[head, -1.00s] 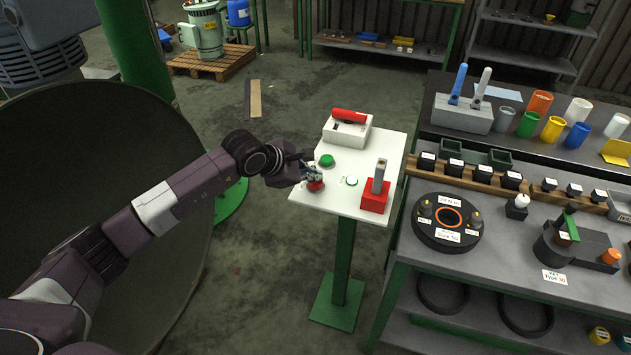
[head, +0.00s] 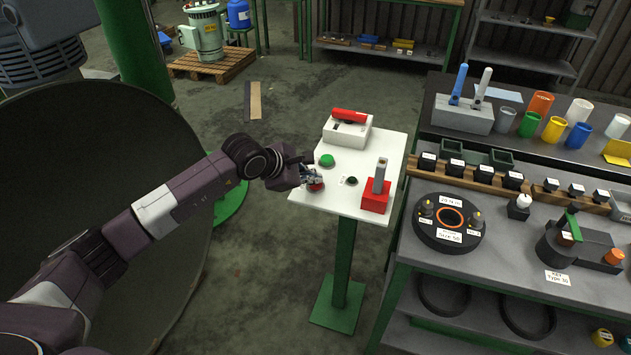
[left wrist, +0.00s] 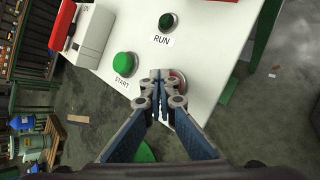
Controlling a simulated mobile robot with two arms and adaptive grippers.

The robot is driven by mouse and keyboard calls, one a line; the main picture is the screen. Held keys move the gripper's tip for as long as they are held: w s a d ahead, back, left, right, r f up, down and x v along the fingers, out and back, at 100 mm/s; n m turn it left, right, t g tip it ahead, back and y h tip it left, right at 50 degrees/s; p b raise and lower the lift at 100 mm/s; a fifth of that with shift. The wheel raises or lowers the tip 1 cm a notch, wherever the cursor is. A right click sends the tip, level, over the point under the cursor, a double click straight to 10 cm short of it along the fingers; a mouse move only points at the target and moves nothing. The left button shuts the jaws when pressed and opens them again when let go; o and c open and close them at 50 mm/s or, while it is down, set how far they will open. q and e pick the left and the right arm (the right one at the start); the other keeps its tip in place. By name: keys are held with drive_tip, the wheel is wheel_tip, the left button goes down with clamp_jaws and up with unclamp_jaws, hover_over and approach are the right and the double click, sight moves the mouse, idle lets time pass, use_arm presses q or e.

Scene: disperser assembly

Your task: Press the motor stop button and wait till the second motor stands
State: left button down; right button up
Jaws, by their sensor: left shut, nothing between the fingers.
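A white control stand (head: 375,150) carries a green START button (head: 327,160), a RUN lamp (head: 351,181) and a red button (head: 316,187). The RUN lamp is dark green. My left gripper (head: 312,178) is shut and empty, with its tips at the red button. In the left wrist view the fingertips (left wrist: 159,80) cover much of the red button (left wrist: 179,80) and its label; I cannot tell how far it is pressed. START (left wrist: 124,64) and RUN (left wrist: 166,22) labels show there. A grey motor-like housing (head: 40,50) is at the upper left; its motion cannot be told.
A red-handled white box (head: 346,132) and a red holder with a grey handle (head: 375,198) stand on the control stand. A crowded workbench (head: 400,235) is to the right. A large dark round vessel (head: 60,170) is left. Open floor lies behind the stand.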

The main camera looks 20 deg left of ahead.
idle(0.4)
use_arm(q)
drive_tip(key=shift+a+r+p, duration=0.1)
drive_tip(key=shift+r+p, duration=0.5)
drive_tip(key=shift+r, duration=0.5)
drive_tip(key=shift+r, duration=0.1)
wheel_tip(320, 180, up, 5)
drive_tip(key=shift+p, duration=1.1)
